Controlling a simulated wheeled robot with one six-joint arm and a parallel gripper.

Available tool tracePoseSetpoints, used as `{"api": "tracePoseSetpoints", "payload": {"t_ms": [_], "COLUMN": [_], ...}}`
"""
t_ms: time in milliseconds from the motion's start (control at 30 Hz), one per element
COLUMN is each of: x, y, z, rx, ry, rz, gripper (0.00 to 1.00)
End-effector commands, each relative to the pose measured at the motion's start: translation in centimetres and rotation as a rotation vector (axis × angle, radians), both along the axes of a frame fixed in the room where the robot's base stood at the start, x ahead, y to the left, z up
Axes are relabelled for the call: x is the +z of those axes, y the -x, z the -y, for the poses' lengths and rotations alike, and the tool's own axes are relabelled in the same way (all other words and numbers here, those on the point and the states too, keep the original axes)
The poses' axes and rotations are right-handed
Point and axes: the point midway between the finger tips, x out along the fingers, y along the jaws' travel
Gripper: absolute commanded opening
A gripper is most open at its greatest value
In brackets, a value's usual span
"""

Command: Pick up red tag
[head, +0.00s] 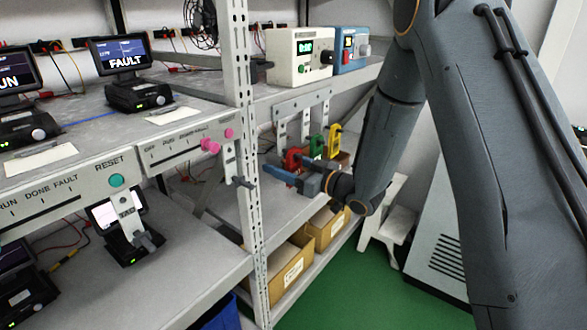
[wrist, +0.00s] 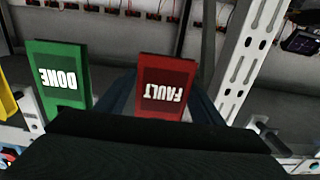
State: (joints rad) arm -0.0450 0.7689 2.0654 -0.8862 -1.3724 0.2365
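The red tag (head: 292,160), a flat plate marked FAULT, hangs from the small rail on the right rack. In the wrist view the red tag (wrist: 165,85) is upside down and near the centre. My gripper (head: 298,171) is at the red tag, with its fingers spread. In the wrist view a finger shows on each side of the tag's lower part; contact cannot be told. The green tag (head: 316,146), marked DONE in the wrist view (wrist: 58,85), hangs beside it. A yellow tag (head: 334,140) hangs farther along.
A white rack post (head: 250,150) stands close left of the tags; it is at the right in the wrist view (wrist: 238,65). Cardboard bins (head: 290,272) sit on the lower shelf. Instruments (head: 299,55) stand above.

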Motion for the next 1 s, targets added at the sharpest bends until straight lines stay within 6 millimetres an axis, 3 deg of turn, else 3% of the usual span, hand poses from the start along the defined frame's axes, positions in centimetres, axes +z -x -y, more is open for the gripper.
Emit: {"api": "tracePoseSetpoints", "payload": {"t_ms": [33, 233, 567, 767, 1000], "x": [0.0, 0.0, 0.2, 1.5, 1.5], "y": [0.0, 0.0, 0.0, 0.0, 2.4], "z": [0.0, -0.1, 0.0, 0.0, 3.3], "rx": [0.0, 0.001, 0.001, 0.001, -0.003], "ry": [0.0, 0.0, 0.0, -0.001, 0.0], "rz": [0.0, 0.0, 0.001, 0.003, 0.0], "gripper": [0.52, 0.19, 0.19, 0.19, 0.19]}}
